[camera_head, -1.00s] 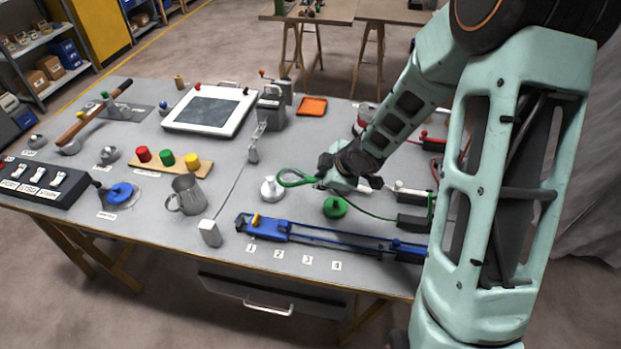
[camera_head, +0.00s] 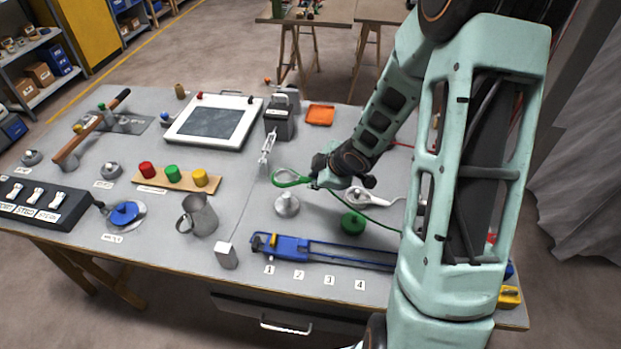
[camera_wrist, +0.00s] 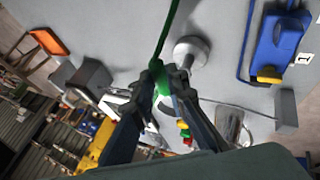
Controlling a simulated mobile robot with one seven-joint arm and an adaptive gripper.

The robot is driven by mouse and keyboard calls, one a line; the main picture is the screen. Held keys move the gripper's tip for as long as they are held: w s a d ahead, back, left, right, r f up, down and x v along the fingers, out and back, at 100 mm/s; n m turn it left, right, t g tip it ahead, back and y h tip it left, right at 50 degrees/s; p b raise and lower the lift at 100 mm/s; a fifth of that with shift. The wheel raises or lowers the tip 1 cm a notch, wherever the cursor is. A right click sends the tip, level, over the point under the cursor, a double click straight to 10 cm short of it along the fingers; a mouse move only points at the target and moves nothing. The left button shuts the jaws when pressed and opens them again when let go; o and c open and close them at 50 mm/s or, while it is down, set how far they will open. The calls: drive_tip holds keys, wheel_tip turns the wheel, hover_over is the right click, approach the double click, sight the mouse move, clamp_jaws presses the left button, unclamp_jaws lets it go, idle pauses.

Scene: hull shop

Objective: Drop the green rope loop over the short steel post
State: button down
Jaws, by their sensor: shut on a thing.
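The green rope loop (camera_head: 292,179) hangs out to the left of my gripper (camera_head: 314,177). My gripper is shut on the rope at the loop's right end. The rope's tail (camera_head: 378,221) runs off to the right. The short steel post (camera_head: 287,206) stands upright on a round base on the bench, bare on top. In the head view the loop shows just above the post, not around it; its height is hard to judge. In the wrist view my fingertips (camera_wrist: 168,82) pinch the green rope (camera_wrist: 165,40), and the steel post (camera_wrist: 191,51) is close beside them.
A green round knob (camera_head: 353,222) sits right of the post. A blue slide rail (camera_head: 325,252) lies in front, with a small white block (camera_head: 226,256) to its left. A metal jug (camera_head: 200,215) stands left. A chain link piece (camera_head: 267,150) stands behind.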

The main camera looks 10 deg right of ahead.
drive_tip(key=shift+f+b, duration=2.25)
drive_tip(key=shift+f, duration=0.05)
drive_tip(key=shift+f+b, duration=0.45)
drive_tip(key=shift+f, duration=0.15)
drive_tip(key=shift+f, duration=0.3)
drive_tip(key=shift+f+b, duration=2.1)
drive_tip(key=shift+b, duration=0.05)
idle(0.9)
drive_tip(key=c, duration=1.8)
unclamp_jaws()
drive_tip(key=shift+o, duration=0.4)
drive_tip(key=shift+o, duration=1.4)
